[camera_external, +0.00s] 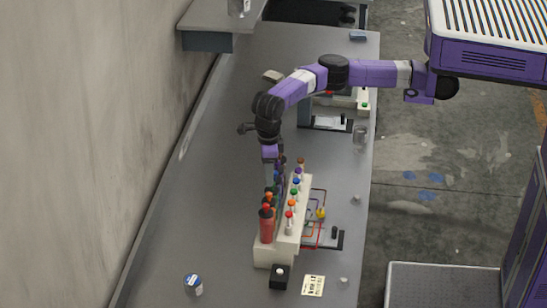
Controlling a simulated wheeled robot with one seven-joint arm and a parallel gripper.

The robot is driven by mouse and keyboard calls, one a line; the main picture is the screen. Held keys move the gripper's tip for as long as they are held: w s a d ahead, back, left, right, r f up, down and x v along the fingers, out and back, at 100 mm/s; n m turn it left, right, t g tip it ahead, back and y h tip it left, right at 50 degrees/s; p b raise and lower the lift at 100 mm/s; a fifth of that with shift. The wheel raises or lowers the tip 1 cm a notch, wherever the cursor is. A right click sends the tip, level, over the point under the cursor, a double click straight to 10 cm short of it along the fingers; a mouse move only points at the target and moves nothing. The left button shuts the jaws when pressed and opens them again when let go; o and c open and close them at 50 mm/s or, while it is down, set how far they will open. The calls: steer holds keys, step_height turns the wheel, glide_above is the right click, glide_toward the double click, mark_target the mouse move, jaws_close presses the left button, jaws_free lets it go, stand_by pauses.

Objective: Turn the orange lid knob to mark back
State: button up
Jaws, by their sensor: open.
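A cream block (265,252) on the bench carries a row of coloured knobs along its right side. An orange knob (292,203) sits between a red knob (289,214) and a green knob (294,192). A second row of dark and coloured bottle-like parts stands on the left, with a red one (266,228) nearest and an orange top (267,196) behind it. I cannot tell which orange part is the lid knob, and no marks are readable. My gripper (271,184) points down over the left row, open; its fingertips are small and partly lost among the tops.
A black box with a pale button (279,276), a printed card (313,285) and a blue-and-white jar (193,285) lie at the near end. A panel with red tubing (319,235) adjoins the block. The wall (95,130) borders the bench; its left strip is mostly clear.

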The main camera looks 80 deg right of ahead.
mark_target(269, 193)
steer(key=shift+f+p, duration=0.8)
steer(key=shift+f, duration=2.8)
jaws_close()
